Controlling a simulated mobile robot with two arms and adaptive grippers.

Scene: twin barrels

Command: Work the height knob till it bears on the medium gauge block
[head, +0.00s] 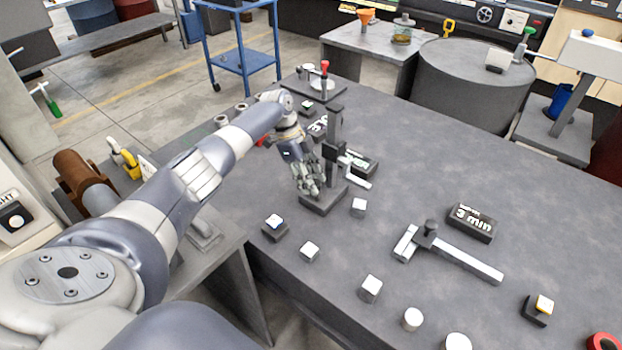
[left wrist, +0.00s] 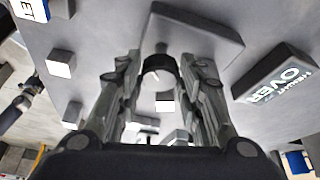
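A dark height gauge stands on the table, with an upright post (head: 334,140) and a flat base (head: 322,200). My left gripper (head: 311,188) is beside the post, low over the base. In the left wrist view my two fingers (left wrist: 162,62) stand apart on either side of a dark rounded part (left wrist: 160,66), which may be the height knob. Whether they press on it I cannot tell. Pale-topped blocks stand on the table, including one right of the base (head: 358,207) and one nearer (head: 309,250). I cannot tell which is the medium gauge block. My right gripper is out of view.
A dark box labelled "3 min" (head: 472,222) and a T-shaped tool (head: 447,252) lie to the right. A "HEIGHT OVER" sign (left wrist: 275,75) stands near the gauge. More pale-topped pieces (head: 371,288) line the near edge.

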